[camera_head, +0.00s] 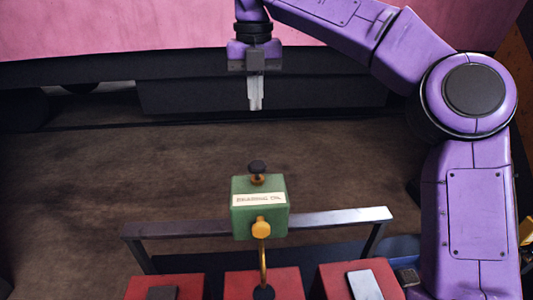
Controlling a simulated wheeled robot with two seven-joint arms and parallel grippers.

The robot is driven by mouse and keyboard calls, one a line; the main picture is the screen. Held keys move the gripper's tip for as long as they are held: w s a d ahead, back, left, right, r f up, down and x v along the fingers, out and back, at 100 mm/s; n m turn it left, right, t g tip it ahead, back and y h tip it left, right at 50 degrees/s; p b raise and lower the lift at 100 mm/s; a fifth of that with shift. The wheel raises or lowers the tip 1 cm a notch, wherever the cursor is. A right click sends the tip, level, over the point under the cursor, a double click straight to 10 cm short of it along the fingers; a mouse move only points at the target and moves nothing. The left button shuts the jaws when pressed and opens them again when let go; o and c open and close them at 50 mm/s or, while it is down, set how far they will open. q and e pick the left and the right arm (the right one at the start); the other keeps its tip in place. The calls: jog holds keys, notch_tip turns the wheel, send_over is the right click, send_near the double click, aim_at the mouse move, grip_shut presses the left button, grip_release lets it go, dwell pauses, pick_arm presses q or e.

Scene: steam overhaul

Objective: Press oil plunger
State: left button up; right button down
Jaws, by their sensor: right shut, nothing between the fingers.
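A green oil box (259,222) with a pale label stands upright in the lower middle of the head view. A dark knob, the plunger (257,168), sticks up from its top on a short brass-coloured stem. A yellow knob (262,228) sits on its front, with a curved brass pipe below. My right gripper (255,104) points down above and beyond the box in the picture, its fingers together and empty. It is apart from the plunger. My left gripper is not in view.
Red blocks (165,284) stand along the bottom edge. A pink panel (110,25) with a dark lower edge spans the back. The brown floor between is clear.

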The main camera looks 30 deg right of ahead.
aim_at(257, 164)
notch_tip(257, 164, down, 14)
dwell(0.5)
